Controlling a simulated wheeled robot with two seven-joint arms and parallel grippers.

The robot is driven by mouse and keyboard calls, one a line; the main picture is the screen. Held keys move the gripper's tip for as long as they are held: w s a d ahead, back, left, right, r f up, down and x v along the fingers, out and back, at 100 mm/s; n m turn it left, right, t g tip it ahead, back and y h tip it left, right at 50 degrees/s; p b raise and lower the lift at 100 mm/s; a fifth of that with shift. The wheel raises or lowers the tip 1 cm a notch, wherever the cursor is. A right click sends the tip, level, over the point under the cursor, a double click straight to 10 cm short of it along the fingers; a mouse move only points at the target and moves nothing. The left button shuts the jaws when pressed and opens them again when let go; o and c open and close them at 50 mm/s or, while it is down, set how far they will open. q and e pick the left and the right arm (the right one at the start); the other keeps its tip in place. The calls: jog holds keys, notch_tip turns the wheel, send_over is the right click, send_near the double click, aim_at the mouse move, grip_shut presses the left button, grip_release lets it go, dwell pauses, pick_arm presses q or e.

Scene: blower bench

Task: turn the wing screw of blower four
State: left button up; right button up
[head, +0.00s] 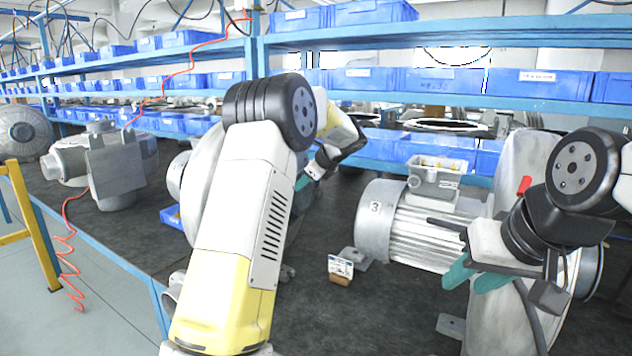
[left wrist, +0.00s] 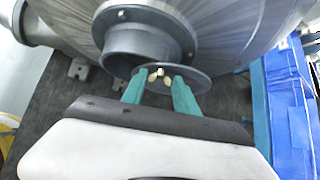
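The left wrist view shows a grey blower housing (left wrist: 235,25) with a round flanged pipe (left wrist: 150,40). A small brass wing screw (left wrist: 158,74) sits at the flange's lower edge. My left gripper (left wrist: 160,80) has its teal fingers apart, one on each side of the wing screw; I cannot tell whether they touch it. In the head view, my left arm covers most of this blower (head: 203,170), and its number is hidden. The left gripper (head: 322,165) shows only partly there. My right gripper (head: 468,280) is open and empty in front of the blower marked 3 (head: 425,235).
A small card on a block (head: 341,268) stands on the dark bench (head: 370,315) between the blowers. Another grey blower (head: 115,165) stands at the left. Blue bins (head: 435,150) fill the racks behind. A yellow rail (head: 30,225) stands at the left.

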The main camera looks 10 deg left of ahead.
pick_arm(q)
grip_shut()
jog(key=shift+s, duration=0.1)
jog(key=f+n+t+y, duration=0.1)
jog(key=n+t+y, duration=0.1)
jog(key=n+t, duration=0.2)
jog(key=f+n+t+y, duration=0.1)
jog(key=n+t+y, duration=0.2)
jog(key=n+t, duration=0.2)
jog(key=f+n+t+y, duration=0.2)
jog(key=n+t, duration=0.2)
jog(key=n, duration=0.5)
jog(key=shift+s+a+y, duration=0.1)
jog(key=shift+s+y, duration=0.15)
jog(key=shift+y, duration=0.15)
dwell(0.4)
jog(key=shift+t, duration=0.3)
jog(key=o, duration=0.6)
grip_release()
jog(key=shift+n, duration=0.3)
